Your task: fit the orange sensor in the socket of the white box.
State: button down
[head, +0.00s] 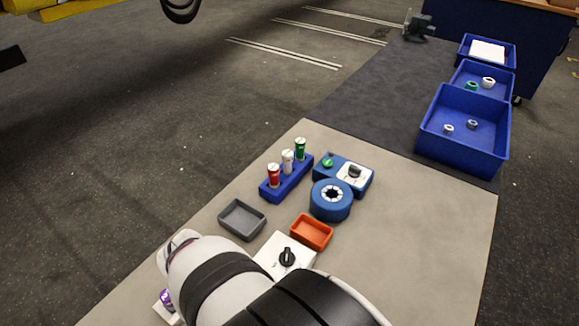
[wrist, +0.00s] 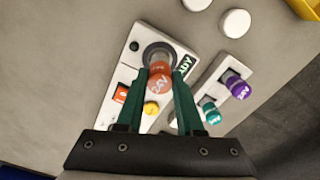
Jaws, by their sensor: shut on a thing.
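My gripper (wrist: 161,74), with green fingers, is shut on the orange sensor (wrist: 160,80) in the wrist view. The white box (wrist: 137,62) lies below, with a dark round socket ring (wrist: 152,48), a green label, an orange square and a yellow button. The sensor overlaps the near part of the socket ring. I cannot tell whether its lower end is inside the socket or above it. In the head view my arm hides the gripper, the sensor and the socket.
Beside the box, a white rack (wrist: 222,88) holds a purple sensor (wrist: 238,88) and a teal sensor (wrist: 212,112). Two white discs lie beyond. In the head view an orange tray (head: 312,232), grey tray (head: 242,220) and blue rack (head: 287,178) stand past my arm.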

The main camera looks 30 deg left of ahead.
jog(key=shift+f, duration=0.35)
jog(key=shift+f, duration=1.25)
jog(key=shift+c, duration=2.3)
grip_release()
notch_tip(320, 180, up, 7)
